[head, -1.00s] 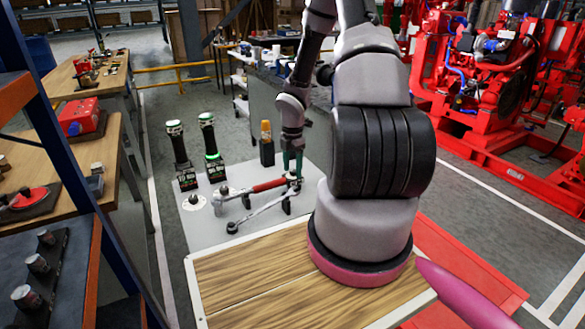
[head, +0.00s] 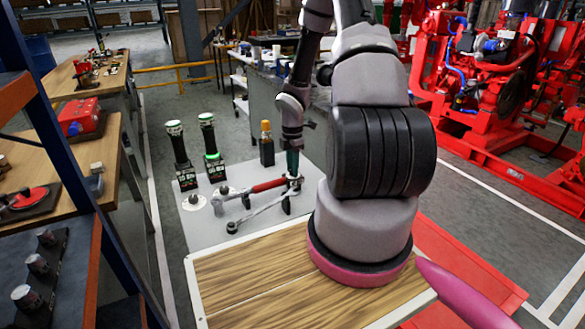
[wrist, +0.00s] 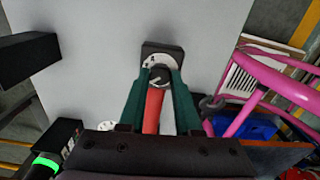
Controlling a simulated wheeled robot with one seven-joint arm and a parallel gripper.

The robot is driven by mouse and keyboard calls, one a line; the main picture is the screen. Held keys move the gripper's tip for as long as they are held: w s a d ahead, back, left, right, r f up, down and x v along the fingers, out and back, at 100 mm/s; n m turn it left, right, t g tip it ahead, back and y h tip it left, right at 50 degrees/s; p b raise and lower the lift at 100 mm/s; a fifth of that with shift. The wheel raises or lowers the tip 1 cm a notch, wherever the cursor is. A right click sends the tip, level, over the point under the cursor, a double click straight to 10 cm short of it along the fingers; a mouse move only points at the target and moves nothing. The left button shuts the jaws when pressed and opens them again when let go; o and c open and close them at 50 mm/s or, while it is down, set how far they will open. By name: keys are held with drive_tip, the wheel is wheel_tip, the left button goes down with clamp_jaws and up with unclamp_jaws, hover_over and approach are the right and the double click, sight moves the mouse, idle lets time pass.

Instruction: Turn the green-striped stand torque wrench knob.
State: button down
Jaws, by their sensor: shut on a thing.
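The red-handled torque wrench (head: 268,185) lies on the light grey top in the head view, with its round head to the left. Its red handle (wrist: 153,110) runs between my fingers in the wrist view. The dark knob (wrist: 160,76) sits at the handle's end, in front of a white marked dial on a dark block (wrist: 163,48). My gripper (wrist: 158,79), with green fingers, is shut on this knob, one finger on each side. In the head view my gripper (head: 292,166) points down at the wrench's right end. The knob is hidden there.
A second, grey wrench (head: 258,212) lies in front. Two upright black tools with green rings (head: 210,145) and a yellow-topped black device (head: 266,145) stand behind. A wooden board (head: 250,280) lies nearer. A pink bar (wrist: 265,85) is right in the wrist view.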

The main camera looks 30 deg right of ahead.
drive_tip(key=m, duration=0.5)
drive_tip(key=shift+w, duration=0.1)
drive_tip(key=m, duration=0.6)
drive_tip(key=shift+m, duration=0.3)
idle(0.3)
drive_tip(key=c, duration=0.6)
unclamp_jaws()
wheel_tip(320, 180, up, 11)
drive_tip(key=shift+f, duration=0.1)
